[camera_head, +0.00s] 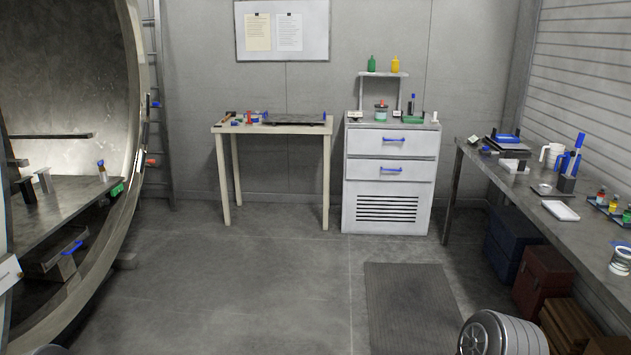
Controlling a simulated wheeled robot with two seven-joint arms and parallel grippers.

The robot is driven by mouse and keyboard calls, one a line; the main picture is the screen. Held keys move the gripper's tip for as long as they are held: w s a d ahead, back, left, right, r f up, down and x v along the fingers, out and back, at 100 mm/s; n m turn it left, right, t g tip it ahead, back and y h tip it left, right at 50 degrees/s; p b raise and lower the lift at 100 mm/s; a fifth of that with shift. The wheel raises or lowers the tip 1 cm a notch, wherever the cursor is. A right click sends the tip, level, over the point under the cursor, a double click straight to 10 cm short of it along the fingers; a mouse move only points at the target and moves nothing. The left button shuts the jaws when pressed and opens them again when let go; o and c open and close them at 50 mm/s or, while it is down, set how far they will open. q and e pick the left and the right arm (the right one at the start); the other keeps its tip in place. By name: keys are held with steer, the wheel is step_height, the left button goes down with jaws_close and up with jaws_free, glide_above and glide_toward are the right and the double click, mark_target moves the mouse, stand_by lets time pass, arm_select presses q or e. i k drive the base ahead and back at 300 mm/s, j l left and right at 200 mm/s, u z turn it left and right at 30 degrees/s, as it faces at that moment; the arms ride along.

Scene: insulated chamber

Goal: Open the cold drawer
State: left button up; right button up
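A white cabinet (362,212) stands against the back wall, right of centre. It has an upper drawer (365,143) and a lower drawer (363,169), each with a blue handle. The upper handle (393,140) and the lower handle (391,169) face me. Both drawers look shut. A dark slotted vent (388,208) lies below them. I cannot tell from any label which one is the cold drawer. Neither of my grippers shows in the head view, and the cabinet is well away from me across the floor.
A wooden table (222,130) stands left of the cabinet. A long bench (480,165) runs along the right wall, with boxes below. A round chamber (133,190) fills the left side. A grey mat (408,300) lies on otherwise open floor; a ribbed metal cylinder (515,335) stands front right.

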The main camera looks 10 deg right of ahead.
mark_target(360, 141)
steer(key=i+z, duration=0.35)
steer(key=i, duration=2.05)
steer(key=i+z, duration=0.15)
steer(key=i, duration=0.5)
steer(key=i+z, duration=0.15)
steer(key=i, duration=0.5)
steer(key=i+j+z, duration=0.15)
steer(key=i, duration=0.5)
steer(key=i+j+z, duration=0.2)
steer(key=i, duration=0.45)
steer(key=i+j+z, duration=0.1)
steer(key=i+z, duration=0.35)
steer(key=i, duration=0.45)
